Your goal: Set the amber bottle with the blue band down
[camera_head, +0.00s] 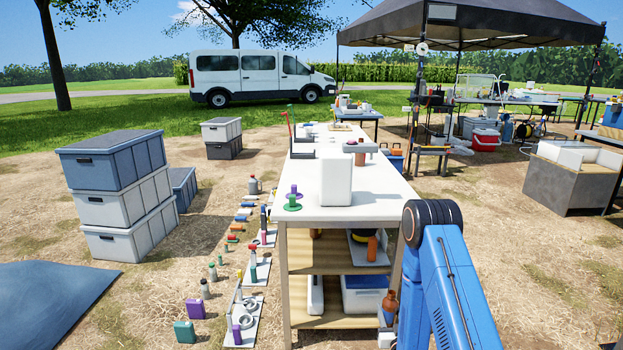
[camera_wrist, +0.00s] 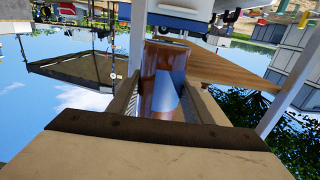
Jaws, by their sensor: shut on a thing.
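The amber bottle (camera_wrist: 160,75) is between the two fingers of my gripper (camera_wrist: 166,100) in the wrist view, which looks upside down. A pale blue patch shows on its side; I cannot tell if it is the whole band. In the head view a brown bottle (camera_head: 390,301), likely the same one, is upright beside the right front leg of the white table (camera_head: 370,207), at the height of its lower shelves. My blue arm hides part of this area, and the gripper is mostly hidden there. No support under the bottle is visible.
A white box-like block (camera_head: 335,178) stands on the near tabletop. Beneath, an orange bottle (camera_head: 372,248) and a blue-white box (camera_head: 364,294) sit on shelves. Several small bottles and trays lie on the ground left of the table. Stacked crates (camera_head: 118,190) stand farther left.

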